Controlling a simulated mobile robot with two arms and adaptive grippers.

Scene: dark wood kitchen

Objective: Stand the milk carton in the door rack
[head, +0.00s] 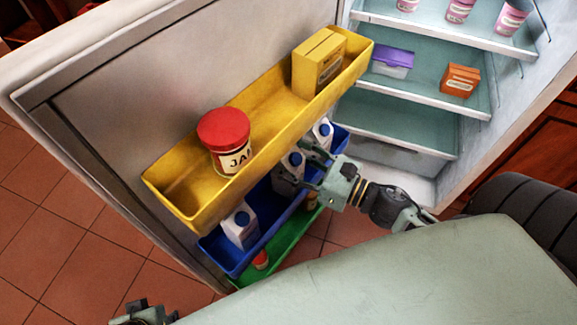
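The fridge door stands open with a yellow rack (205,205), a blue rack (268,234) below it and a green rack (280,258) lowest. White milk cartons with blue caps are at the blue rack: one at the near end (240,228), one in the middle (289,174) and one at the far end (322,132). My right gripper (305,168) has its fingers spread around the middle carton; whether they press on it is unclear. The yellow rack hides part of that carton. My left gripper (143,311) is at the bottom edge, partly cut off.
The yellow rack holds a red-lidded jar (226,141) and a yellow box (319,63). A small red-lidded jar (261,260) is in the green rack. Fridge shelves hold pink cups (460,10), a purple-lidded tub (393,62) and an orange box (460,80). Tiled floor is clear at left.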

